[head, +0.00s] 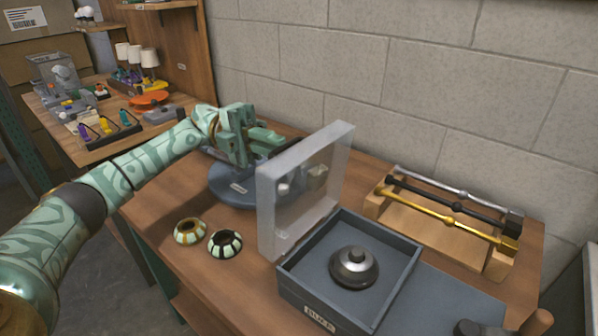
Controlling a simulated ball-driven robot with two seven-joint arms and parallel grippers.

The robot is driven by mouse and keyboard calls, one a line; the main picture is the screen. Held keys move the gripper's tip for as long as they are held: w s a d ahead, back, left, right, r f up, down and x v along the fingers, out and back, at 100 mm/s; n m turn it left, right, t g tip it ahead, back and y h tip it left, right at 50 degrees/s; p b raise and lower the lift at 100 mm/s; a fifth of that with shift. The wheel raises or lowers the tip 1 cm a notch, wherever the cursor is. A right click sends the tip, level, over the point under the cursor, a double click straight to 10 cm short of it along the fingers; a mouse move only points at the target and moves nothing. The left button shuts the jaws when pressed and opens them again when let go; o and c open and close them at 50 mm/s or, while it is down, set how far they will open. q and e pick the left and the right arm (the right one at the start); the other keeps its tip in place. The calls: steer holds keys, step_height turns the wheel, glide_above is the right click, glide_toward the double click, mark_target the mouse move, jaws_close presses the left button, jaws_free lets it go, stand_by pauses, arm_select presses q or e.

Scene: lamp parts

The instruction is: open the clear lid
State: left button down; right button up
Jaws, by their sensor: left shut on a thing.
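The clear lid (305,190) stands roughly upright at the left-back edge of the dark grey box (400,290), so the box is open. A round dark lamp part with a knob (353,267) sits inside the box. My left gripper (272,142) comes in from the left, at the far side of the lid near its top. It is shut on the lid; the contact is partly hidden behind the frosted panel. My right gripper is not in view.
A round blue-grey base (230,190) stands under my left gripper. Two patterned rings (190,231) (225,243) lie left of the box. A wooden rack (440,232) with metal rods stands at the right, before the block wall. A side table (100,115) holds lamps and small parts.

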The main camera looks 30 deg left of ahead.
arm_select(q)
steer(key=shift+w+a+f+g+h+b, duration=0.15)
steer(key=shift+a+f+h+b, duration=0.75)
steer(key=shift+b, duration=0.45)
steer(key=shift+w+a+f+g+h+b, duration=0.15)
steer(key=shift+a+f+h+b, duration=0.55)
steer(key=shift+a+b, duration=0.5)
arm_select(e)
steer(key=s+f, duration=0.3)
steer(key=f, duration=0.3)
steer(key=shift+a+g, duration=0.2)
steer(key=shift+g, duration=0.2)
arm_select(q)
steer(key=shift+d+r, duration=0.1)
steer(key=shift+r, duration=0.05)
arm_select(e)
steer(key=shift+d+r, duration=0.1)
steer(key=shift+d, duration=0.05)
arm_select(q)
steer(key=c, duration=1.5)
jaws_free()
